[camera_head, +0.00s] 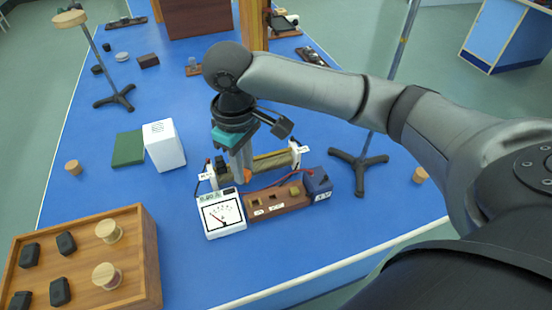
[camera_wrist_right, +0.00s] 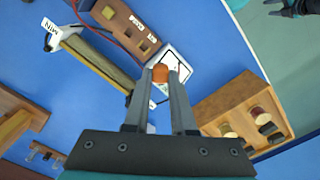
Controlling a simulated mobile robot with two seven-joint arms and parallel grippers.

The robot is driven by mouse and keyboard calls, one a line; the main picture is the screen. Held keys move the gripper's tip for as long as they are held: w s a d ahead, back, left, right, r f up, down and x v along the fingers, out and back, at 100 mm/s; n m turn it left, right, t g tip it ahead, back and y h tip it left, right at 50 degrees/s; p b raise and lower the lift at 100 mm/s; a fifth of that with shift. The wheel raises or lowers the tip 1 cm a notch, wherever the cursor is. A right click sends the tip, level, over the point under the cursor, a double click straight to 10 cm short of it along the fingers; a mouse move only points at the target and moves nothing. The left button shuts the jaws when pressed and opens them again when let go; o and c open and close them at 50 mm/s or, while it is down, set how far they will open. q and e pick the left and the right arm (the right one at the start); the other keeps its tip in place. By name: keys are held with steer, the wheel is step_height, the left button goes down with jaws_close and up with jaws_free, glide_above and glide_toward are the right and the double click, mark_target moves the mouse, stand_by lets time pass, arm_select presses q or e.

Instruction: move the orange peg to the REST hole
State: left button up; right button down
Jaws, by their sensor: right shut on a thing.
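My right gripper (camera_head: 243,178) points down over the bench, behind the white meter. It is shut on the orange peg (camera_head: 247,173). In the right wrist view the peg (camera_wrist_right: 160,74) sits between the two fingertips (camera_wrist_right: 160,84), with its rounded orange end showing. The brown wooden block with square holes (camera_head: 272,203) lies to the right of the meter, apart from the peg. The block also shows in the right wrist view (camera_wrist_right: 126,27). Its small white labels are too small or skewed to read, so I cannot tell which hole is REST.
The white meter (camera_head: 221,214) and a blue box (camera_head: 317,184) flank the block, with red wire above it. A long slider apparatus (camera_head: 271,161) lies behind. A black-footed stand (camera_head: 359,166), white box (camera_head: 164,146) and wooden tray (camera_head: 145,240) stand around. Bench is clear at front right.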

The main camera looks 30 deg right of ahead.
steer(key=shift+w+d+f+n+b, duration=0.25)
steer(key=shift+d+f+n, duration=1.2)
steer(key=shift+f, duration=0.85)
steer(key=shift+w+d+f+n+b, duration=0.25)
steer(key=shift+d+f+n, duration=0.75)
steer(key=shift+f+n, duration=1.1)
steer(key=shift+w+d+f+n+b, duration=0.15)
steer(key=shift+w+d+f+n, duration=0.2)
steer(key=shift+d+f+n, duration=1.55)
steer(key=shift+a+f+m, duration=0.2)
steer(key=shift+a+f, duration=0.2)
steer(key=shift+f, duration=0.35)
steer(key=shift+a+f+m, duration=0.15)
steer(key=shift+a+f, duration=0.2)
steer(key=shift+f, duration=0.4)
steer(key=c, duration=0.7)
jaws_free()
steer(key=shift+o, duration=0.2)
step_height(320, 180, up, 15)
steer(key=p, duration=0.3)
steer(key=shift+r, duration=0.15)
